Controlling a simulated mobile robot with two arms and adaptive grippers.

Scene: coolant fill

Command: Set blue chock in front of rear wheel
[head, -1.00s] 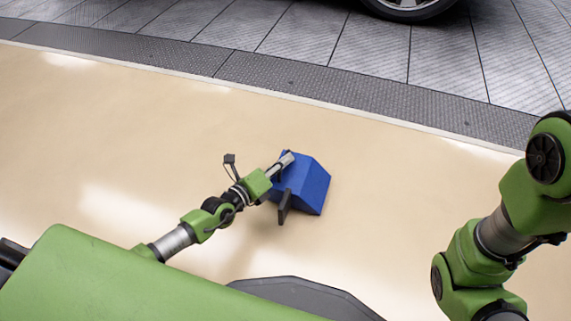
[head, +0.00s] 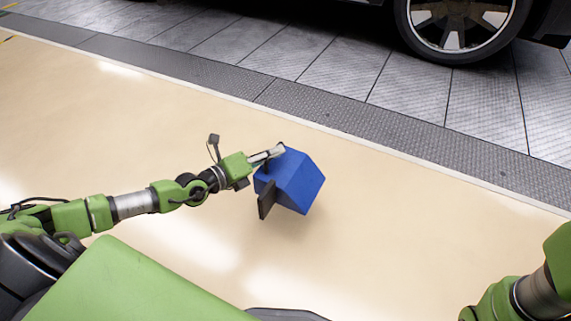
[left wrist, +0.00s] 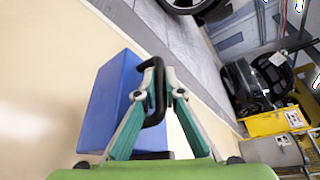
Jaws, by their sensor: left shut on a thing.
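The blue chock (head: 293,182) is a wedge-shaped block with a dark handle (left wrist: 155,92). My left gripper (head: 275,152) is shut on the chock by its handle, and a shadow beneath suggests it is held above the floor. In the left wrist view the gripper's fingers (left wrist: 152,100) close on the handle, with the blue chock (left wrist: 110,105) to their left. A car wheel (head: 460,22) stands on the grey plates at the top right, well beyond the chock; its tyre also shows in the left wrist view (left wrist: 186,4). My right gripper is out of the picture.
Beige floor (head: 130,120) is clear between me and the dark textured strip (head: 330,110). Grey plates (head: 300,50) lie under the car. In the left wrist view, a yellow bin (left wrist: 272,122) and other equipment stand at the right.

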